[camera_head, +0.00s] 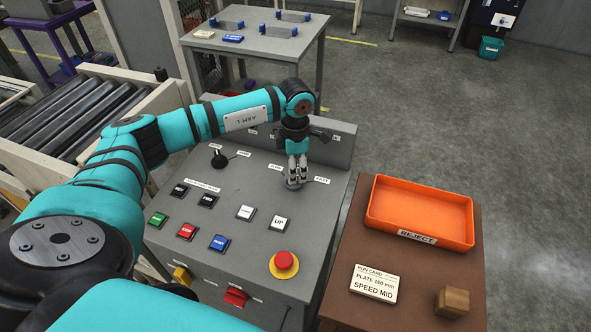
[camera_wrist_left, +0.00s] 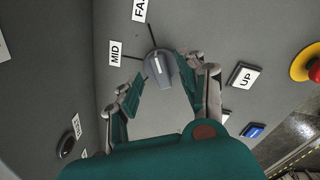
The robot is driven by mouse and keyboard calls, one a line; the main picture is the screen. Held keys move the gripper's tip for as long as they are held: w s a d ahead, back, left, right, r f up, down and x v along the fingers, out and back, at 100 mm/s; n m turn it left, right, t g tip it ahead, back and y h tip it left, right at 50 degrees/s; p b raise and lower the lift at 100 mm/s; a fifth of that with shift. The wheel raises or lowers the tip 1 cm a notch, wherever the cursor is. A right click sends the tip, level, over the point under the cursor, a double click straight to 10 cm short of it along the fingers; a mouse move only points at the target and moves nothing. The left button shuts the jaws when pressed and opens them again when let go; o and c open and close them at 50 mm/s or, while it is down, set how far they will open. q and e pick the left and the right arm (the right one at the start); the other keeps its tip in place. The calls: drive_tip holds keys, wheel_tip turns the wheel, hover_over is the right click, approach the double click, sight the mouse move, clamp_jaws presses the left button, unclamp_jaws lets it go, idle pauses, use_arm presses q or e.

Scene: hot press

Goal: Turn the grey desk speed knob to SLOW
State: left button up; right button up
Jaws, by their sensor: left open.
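The grey knob (camera_wrist_left: 158,69) with a white mark is on the sloped grey desk, between the open fingertips in the left wrist view. A MID label (camera_wrist_left: 116,52) and a partly cut-off FAST label (camera_wrist_left: 140,9) stand beside it, with dark lines running towards them. I cannot tell exactly which label its mark faces. In the head view my left gripper (camera_head: 297,175) points down over the knob and hides most of it. My left gripper, also in the wrist view (camera_wrist_left: 163,88), is open, a finger on each side; contact is unclear. My right gripper is out of view.
To the right, a brown table (camera_head: 407,300) holds an orange REJECT tray (camera_head: 456,242), a card reading SPEED MID (camera_head: 374,284) and a wooden block (camera_head: 452,301).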

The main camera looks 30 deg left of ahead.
use_arm(q)
drive_tip(key=shift+f, duration=1.1)
clamp_jaws()
